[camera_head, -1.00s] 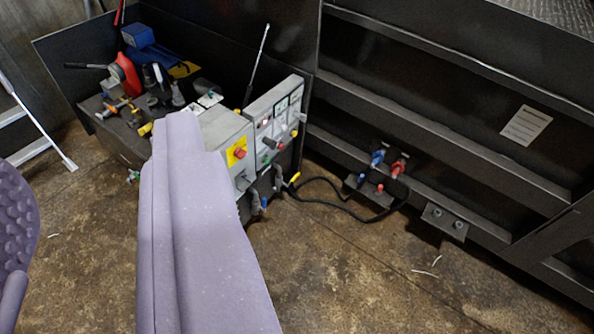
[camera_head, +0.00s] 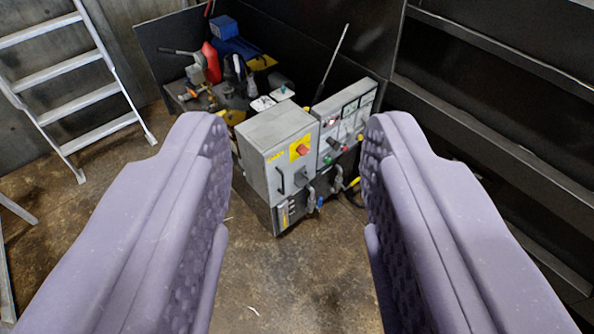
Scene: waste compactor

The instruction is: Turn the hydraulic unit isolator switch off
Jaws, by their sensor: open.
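The hydraulic unit's grey box (camera_head: 275,140) stands near the middle of the view, between my two fingers and beyond them. A red rotary switch (camera_head: 302,150) on a yellow plate is on its front face; its exact setting is too small to tell. A dark handle or knob (camera_head: 302,180) sits lower on the same face. My gripper (camera_head: 292,130) is open and empty. Its two purple padded fingers frame the box from left and right, and no contact with the switch shows. The right finger hides part of the area beside the control panel.
A control panel (camera_head: 347,118) with gauges and buttons adjoins the box on the right. Hoses and valves (camera_head: 318,195) hang below. A ladder (camera_head: 75,90) leans at left, and dark metal framing (camera_head: 480,80) stands right. Floor in front is mostly clear.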

